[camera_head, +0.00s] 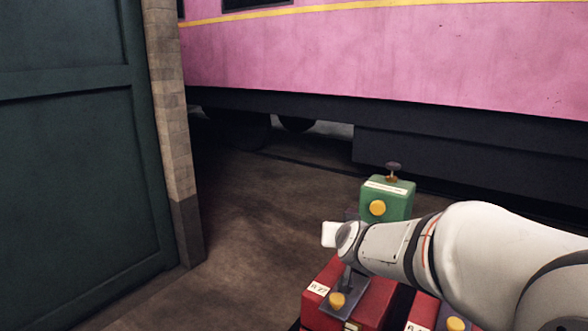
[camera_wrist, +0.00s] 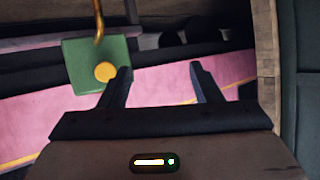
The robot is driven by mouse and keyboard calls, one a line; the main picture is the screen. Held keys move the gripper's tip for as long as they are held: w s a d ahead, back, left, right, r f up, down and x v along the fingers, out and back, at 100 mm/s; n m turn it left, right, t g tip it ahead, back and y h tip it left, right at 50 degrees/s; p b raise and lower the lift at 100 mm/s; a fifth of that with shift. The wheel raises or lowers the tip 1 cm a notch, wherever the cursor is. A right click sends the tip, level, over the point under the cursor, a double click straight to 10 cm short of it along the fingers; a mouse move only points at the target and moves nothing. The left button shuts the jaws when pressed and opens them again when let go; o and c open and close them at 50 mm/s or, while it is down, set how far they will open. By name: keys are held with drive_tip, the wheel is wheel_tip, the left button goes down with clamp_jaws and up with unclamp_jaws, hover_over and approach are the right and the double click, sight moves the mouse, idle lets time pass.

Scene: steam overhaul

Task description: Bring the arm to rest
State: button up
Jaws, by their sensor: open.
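My gripper (camera_wrist: 161,72) shows in the wrist view with its two dark fingers spread apart and nothing between them. In the head view my arm reaches in from the right, and its end is over the red boxes and just in front of the green box; the fingers are not clear there. The green box (camera_head: 400,203) has a yellow knob, a white label and a dark wheel on top. A green block with a yellow disc (camera_wrist: 82,78) also shows in the wrist view, left of the fingers; I cannot tell whether they touch it.
A red box (camera_head: 375,300) with a label lies below my arm's end, and another red box (camera_head: 424,309) is to its right. A pink carriage (camera_head: 380,50) stands behind. A dark green door (camera_head: 80,160) and a stone pillar (camera_head: 172,120) are at left. The middle floor (camera_head: 250,215) is clear.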

drive_tip(key=s+d+f+g+p, duration=0.1)
drive_tip(key=s+g, duration=0.2)
drive_tip(key=s, duration=0.6)
drive_tip(key=s+d+n+g+p, duration=0.1)
drive_tip(key=s+g, duration=0.3)
drive_tip(key=s, duration=0.5)
drive_tip(key=s+d+f+g+p, duration=0.1)
drive_tip(key=s+g+p, duration=0.2)
drive_tip(key=s, duration=0.6)
drive_tip(key=shift+f, duration=0.3)
